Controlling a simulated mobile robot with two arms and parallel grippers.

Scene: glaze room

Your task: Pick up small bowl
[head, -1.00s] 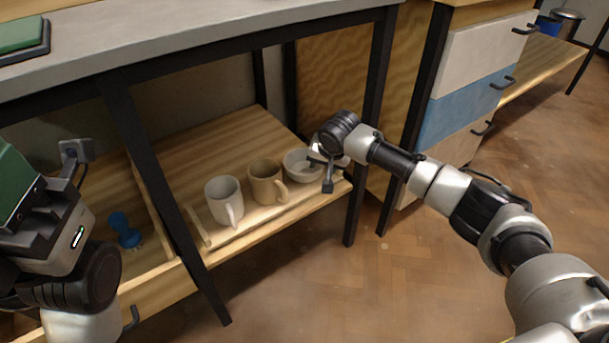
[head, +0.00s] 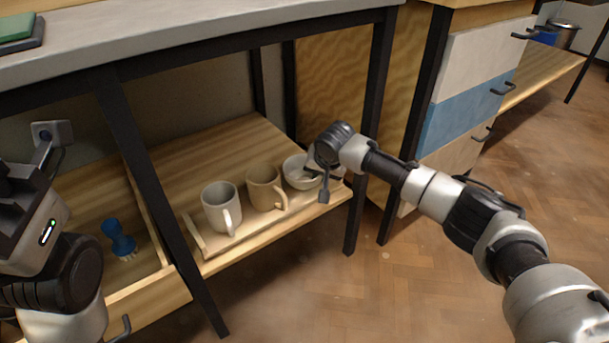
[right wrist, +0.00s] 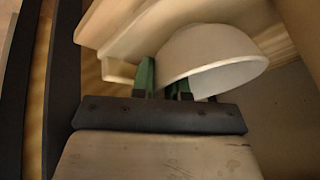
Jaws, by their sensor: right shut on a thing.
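The small white bowl (head: 294,168) stands at the right end of the low wooden shelf, beside a tan mug. My right gripper (head: 313,170) reaches it from the right and is shut on its near rim. In the right wrist view, the green fingertips (right wrist: 165,88) are at the rim of the pale bowl (right wrist: 215,55), which looks tilted from this angle. I cannot tell whether the bowl is clear of the shelf. My left gripper's dark body (head: 22,225) shows at the left edge; its fingertips are out of the picture.
A tan mug (head: 263,188) and a white mug (head: 219,208) stand left of the bowl on the shelf (head: 215,150). A blue brush (head: 118,238) is farther left, past a divider. A black table leg (head: 368,130) rises close to my right gripper. The floor in front is clear.

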